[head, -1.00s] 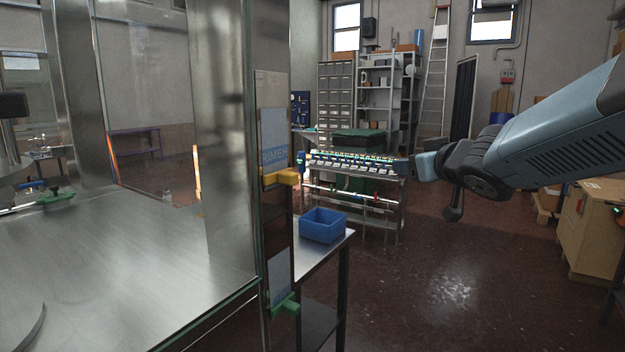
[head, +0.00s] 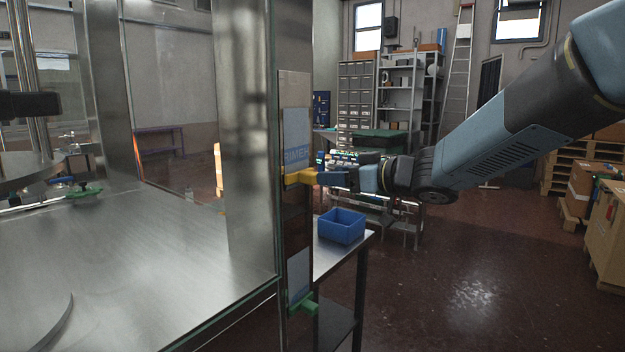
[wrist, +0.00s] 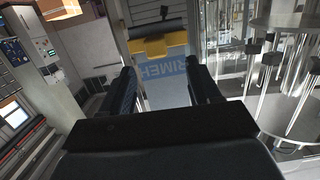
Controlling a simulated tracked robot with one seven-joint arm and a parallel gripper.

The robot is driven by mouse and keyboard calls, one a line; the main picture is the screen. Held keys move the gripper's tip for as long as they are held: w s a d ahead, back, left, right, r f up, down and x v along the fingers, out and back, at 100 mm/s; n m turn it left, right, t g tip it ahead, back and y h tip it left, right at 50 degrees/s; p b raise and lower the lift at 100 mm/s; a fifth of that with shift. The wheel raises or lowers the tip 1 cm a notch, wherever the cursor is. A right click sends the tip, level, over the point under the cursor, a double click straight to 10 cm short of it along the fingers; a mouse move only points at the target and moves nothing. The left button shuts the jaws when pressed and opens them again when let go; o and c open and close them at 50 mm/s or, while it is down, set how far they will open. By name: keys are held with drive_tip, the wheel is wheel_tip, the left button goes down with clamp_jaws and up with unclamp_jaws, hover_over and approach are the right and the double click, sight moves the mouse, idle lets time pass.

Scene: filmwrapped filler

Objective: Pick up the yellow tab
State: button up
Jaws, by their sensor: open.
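The yellow tab (head: 301,178) sticks out from the edge of the tall steel frame post, beside a blue and white printed panel. In the wrist view the yellow tab (wrist: 158,44) lies just beyond the fingertips, across the space between them. My gripper (head: 322,178) is at the tab's right side in the head view, at about its height. In the wrist view my gripper (wrist: 163,72) is open, with nothing visible between its fingers. Whether a finger touches the tab I cannot tell.
A green tab (head: 303,304) sits lower on the same post. A blue bin (head: 341,226) stands on a small steel table below my gripper. Glass and a steel worktop (head: 150,250) fill the left. The floor at the right is clear, with cartons (head: 592,185) beyond.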

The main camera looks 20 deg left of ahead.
sight(314, 173)
drive_tip(key=shift+x, duration=3.65)
drive_tip(key=shift+r, duration=0.2)
drive_tip(key=shift+d, duration=0.1)
clamp_jaws()
